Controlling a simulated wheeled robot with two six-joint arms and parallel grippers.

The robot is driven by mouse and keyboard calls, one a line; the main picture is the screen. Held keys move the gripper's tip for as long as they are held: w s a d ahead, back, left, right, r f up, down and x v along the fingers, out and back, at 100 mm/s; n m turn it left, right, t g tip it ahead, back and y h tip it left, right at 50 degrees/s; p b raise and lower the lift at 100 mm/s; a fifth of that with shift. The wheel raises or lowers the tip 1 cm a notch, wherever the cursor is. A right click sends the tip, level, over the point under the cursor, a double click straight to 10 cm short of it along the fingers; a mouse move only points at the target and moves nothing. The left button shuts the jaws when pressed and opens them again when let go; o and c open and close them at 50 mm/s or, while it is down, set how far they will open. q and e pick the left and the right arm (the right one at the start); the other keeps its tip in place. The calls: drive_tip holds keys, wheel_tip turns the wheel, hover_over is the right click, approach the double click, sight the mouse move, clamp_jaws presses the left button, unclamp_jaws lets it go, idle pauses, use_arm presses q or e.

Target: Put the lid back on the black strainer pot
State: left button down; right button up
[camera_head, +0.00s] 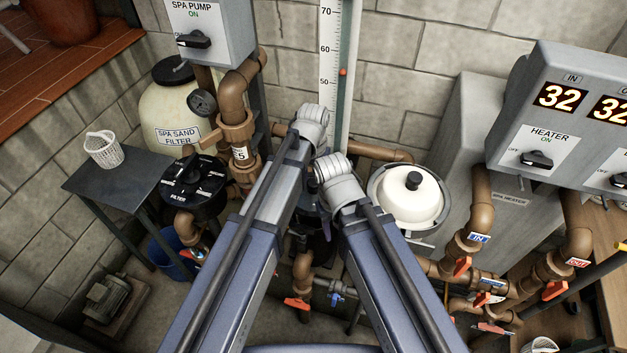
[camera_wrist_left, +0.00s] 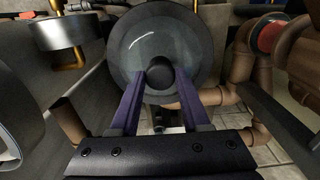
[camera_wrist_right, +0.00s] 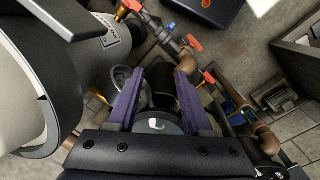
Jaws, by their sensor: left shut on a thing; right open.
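In the left wrist view a round, grey, see-through lid (camera_wrist_left: 130,48) with a dark rim fills the top middle. My left gripper (camera_wrist_left: 160,76) is shut on its black knob and holds the lid. In the right wrist view my right gripper (camera_wrist_right: 160,75) is open, with nothing clearly held. A black cylinder (camera_wrist_right: 188,97), likely the black strainer pot, shows beyond and between its fingers, with a clear round rim beside it that I cannot identify surely. In the head view my arms hide both grippers and most of the pot area.
Brown pipes (camera_head: 452,268) with orange valve handles run low right of my arms. A white pot (camera_head: 407,205) with a black knob stands right of them. A black filter (camera_head: 192,195) stands left. A white basket (camera_head: 103,150) sits on a dark table (camera_head: 125,180).

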sight(313, 192)
use_arm(q)
drive_tip(key=shift+f, duration=0.1)
wheel_tip(313, 192, down, 6)
drive_tip(key=b, duration=0.6)
drive_tip(key=shift+f+b, duration=0.25)
drive_tip(key=shift+b, duration=0.1)
idle(1.5)
idle(0.5)
drive_tip(key=shift+c, duration=1.5)
unclamp_jaws()
drive_tip(key=shift+o, duration=0.3)
drive_tip(key=shift+r, duration=0.15)
drive_tip(key=shift+r+p, duration=3.4)
drive_tip(key=shift+p, duration=0.15)
